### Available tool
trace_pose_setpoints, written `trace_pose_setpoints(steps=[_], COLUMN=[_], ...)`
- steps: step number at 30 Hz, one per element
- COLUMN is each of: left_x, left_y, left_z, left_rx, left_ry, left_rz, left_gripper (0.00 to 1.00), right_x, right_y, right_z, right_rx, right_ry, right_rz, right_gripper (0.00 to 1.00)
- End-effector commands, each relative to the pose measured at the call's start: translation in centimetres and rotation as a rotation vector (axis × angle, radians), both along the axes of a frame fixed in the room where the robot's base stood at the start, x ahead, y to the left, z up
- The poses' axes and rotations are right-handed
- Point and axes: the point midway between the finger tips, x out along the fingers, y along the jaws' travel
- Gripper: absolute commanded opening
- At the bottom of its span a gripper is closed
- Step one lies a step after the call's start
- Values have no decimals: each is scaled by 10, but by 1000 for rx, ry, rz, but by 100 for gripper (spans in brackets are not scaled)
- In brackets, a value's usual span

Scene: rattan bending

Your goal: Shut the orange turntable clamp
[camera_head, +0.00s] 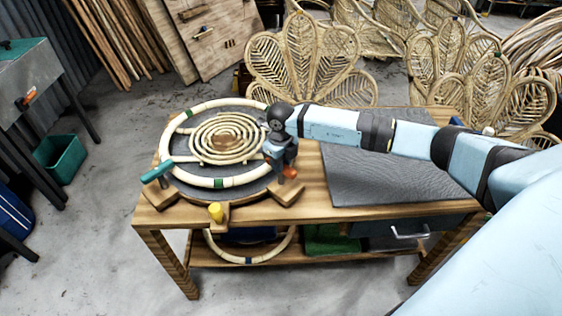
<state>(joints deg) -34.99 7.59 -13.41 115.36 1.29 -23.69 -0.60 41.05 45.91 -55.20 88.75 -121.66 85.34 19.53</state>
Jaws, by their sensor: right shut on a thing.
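The turntable (175,187) is a dark round plate on the left half of the wooden workbench, with a pale rattan ring (172,137) and a rattan spiral (228,138) on it. The orange clamp (290,172) sits at the turntable's right front edge, partly hidden by my right gripper (284,165). My right gripper points down over it and is shut on it; its fingertips are small and hard to make out. A teal clamp (157,171) stands at the left edge and a yellow clamp (216,212) at the front. My left gripper is not in view.
A dark grey mat (375,185) covers the right half of the workbench (340,213). Rattan chairs (300,62) stand behind it. The lower shelf holds another rattan ring (245,257). A green bin (58,160) stands on the floor at left. The floor in front is clear.

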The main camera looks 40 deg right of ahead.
Motion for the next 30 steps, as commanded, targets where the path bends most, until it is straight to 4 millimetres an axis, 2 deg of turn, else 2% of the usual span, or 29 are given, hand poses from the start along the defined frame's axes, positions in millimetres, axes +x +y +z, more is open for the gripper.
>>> trace_pose_setpoints(steps=[17,18,21,30], left_x=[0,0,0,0], left_y=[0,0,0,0], left_z=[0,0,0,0], left_rx=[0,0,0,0], left_ry=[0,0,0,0], left_rz=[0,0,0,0], left_gripper=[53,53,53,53], right_x=[0,0,0,0], right_y=[0,0,0,0], right_z=[0,0,0,2], right_rx=[0,0,0,0], right_ry=[0,0,0,-1], right_rz=[-35,-35,-34,-33], right_gripper=[4,32,53,53])
